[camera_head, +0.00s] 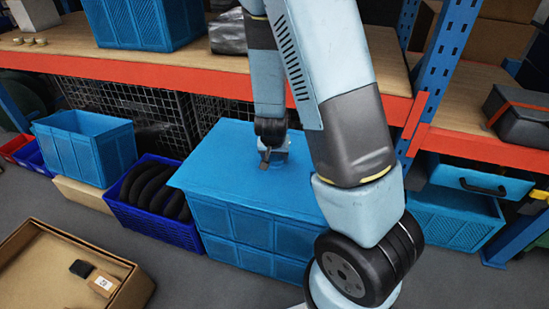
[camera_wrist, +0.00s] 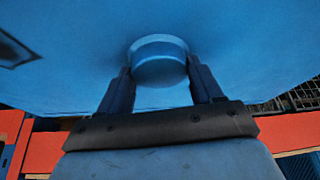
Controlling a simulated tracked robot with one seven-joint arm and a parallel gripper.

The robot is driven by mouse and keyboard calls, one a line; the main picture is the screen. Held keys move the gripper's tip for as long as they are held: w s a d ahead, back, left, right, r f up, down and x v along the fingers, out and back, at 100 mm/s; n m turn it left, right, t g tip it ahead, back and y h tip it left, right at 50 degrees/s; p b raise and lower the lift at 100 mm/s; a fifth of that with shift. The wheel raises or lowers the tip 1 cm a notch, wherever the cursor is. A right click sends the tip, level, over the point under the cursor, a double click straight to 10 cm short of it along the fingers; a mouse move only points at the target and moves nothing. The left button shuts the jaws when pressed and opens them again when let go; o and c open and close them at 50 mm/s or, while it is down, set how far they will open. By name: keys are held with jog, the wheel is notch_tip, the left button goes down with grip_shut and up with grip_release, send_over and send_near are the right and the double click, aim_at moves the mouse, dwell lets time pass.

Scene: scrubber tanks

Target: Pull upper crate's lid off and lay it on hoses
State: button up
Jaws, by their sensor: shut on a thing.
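The upper crate (camera_head: 235,222) is blue and stands on another blue crate (camera_head: 262,262). Its flat blue lid (camera_head: 220,170) lies over its top. My gripper (camera_head: 275,157) is at the lid's upper face from above. In the wrist view my gripper (camera_wrist: 160,88) has its two dark fingers on either side of a round blue knob (camera_wrist: 158,58) on the lid, shut on it. The hoses (camera_head: 155,190) are black and curled, in a dark blue crate (camera_head: 150,228) just left of the stacked crates.
An open cardboard box (camera_head: 130,284) lies on the floor at the front left. A light-blue crate (camera_head: 85,145) stands behind the hoses' left side. The orange-edged shelf (camera_head: 130,72) runs close behind the stack. My arm covers the stack's right side.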

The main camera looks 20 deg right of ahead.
jog(key=shift+r, duration=1.15)
